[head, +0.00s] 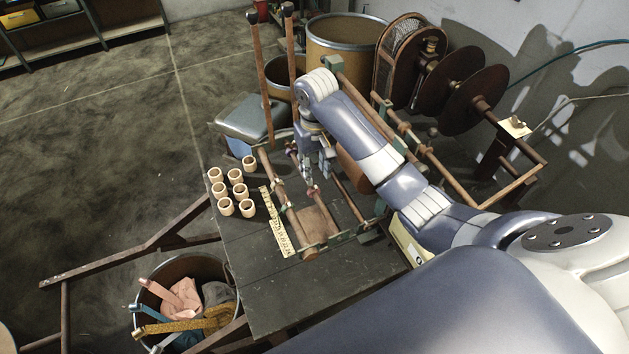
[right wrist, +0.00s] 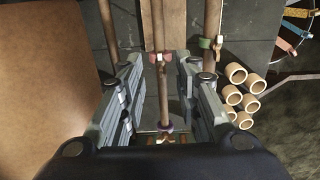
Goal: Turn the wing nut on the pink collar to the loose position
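My right gripper (head: 317,174) is open and points down over the winding frame on the bench. In the right wrist view its two fingers (right wrist: 160,64) stand apart, one on each side of a thin rod. A pinkish-red collar (right wrist: 161,57) sits on that rod between the fingertips, with a small pale piece showing at it. I cannot tell how its wing nut is turned or whether the fingers touch it. In the head view the collar (head: 312,190) shows just below the fingertips. My left gripper is not in view.
Several cardboard rings (head: 239,190) and a yellow ruler (head: 273,221) lie on the bench (head: 262,292). A brown roll (right wrist: 45,80) is close beside the gripper.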

